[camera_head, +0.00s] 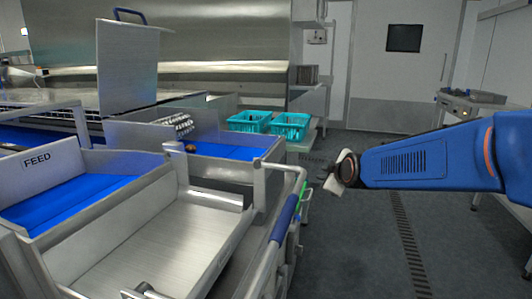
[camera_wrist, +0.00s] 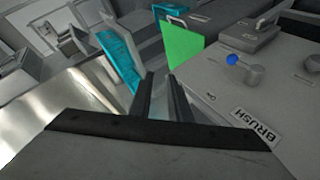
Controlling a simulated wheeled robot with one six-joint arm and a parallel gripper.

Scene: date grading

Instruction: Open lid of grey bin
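I cannot make out a grey bin or its lid for certain in either view. In the wrist view, my gripper's two dark fingers (camera_wrist: 162,92) stand a little apart with nothing visible between them. A bright green panel (camera_wrist: 183,46) and a teal crate (camera_wrist: 120,62) lie beyond the fingertips. A grey housing marked BRUSH (camera_wrist: 285,85), with a knob and a blue button, is to their right. In the head view, my blue arm reaches in from the right, and its end (camera_head: 342,172) hangs over the aisle, touching nothing visible; the fingers are not clear there.
A steel FEED machine (camera_head: 85,165) with blue belts fills the left. A blue-handled grey panel (camera_head: 128,70) stands upright behind it. Two teal crates (camera_head: 290,126) sit beyond. A blue-gripped rail (camera_head: 285,218) borders the machine. The dark aisle floor (camera_head: 360,240) is clear.

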